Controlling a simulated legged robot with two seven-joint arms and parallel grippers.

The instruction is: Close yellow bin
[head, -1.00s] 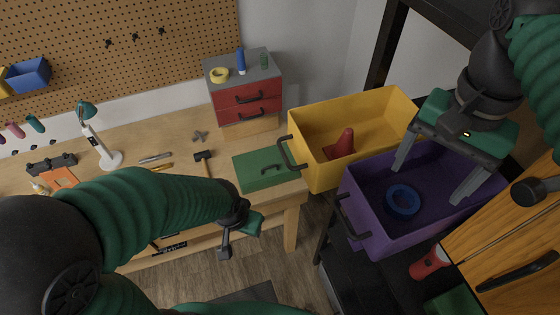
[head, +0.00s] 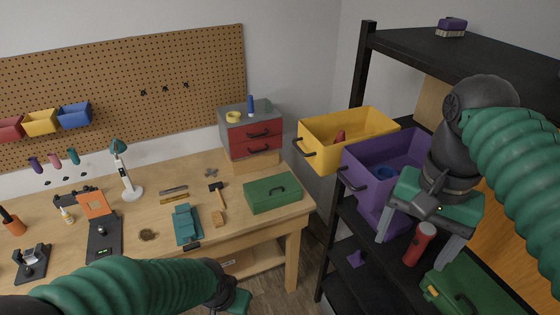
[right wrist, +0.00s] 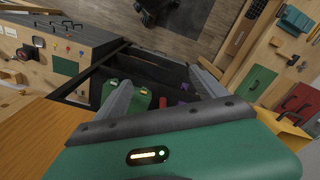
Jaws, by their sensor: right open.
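The yellow bin (head: 325,158) sticks out of the black shelf in the head view, with a red object inside and a dark handle on its front. The purple bin (head: 368,200) also sticks out, beside it to the right and nearer me, with a blue ring inside. My right gripper (head: 412,251) is open and empty, in front of the purple bin's right part and apart from the yellow bin. In the right wrist view, part of the yellow bin (right wrist: 290,122) shows at the right edge. My left gripper (head: 236,298) is low in the head view, its fingers mostly cut off.
The workbench (head: 155,215) on the left holds a green toolbox (head: 272,194), a red drawer unit (head: 253,135) and tools. A red flashlight (head: 420,243) and a green case (head: 465,295) are on the shelf (head: 350,290) below the bins. The yellow bin's left side faces open room.

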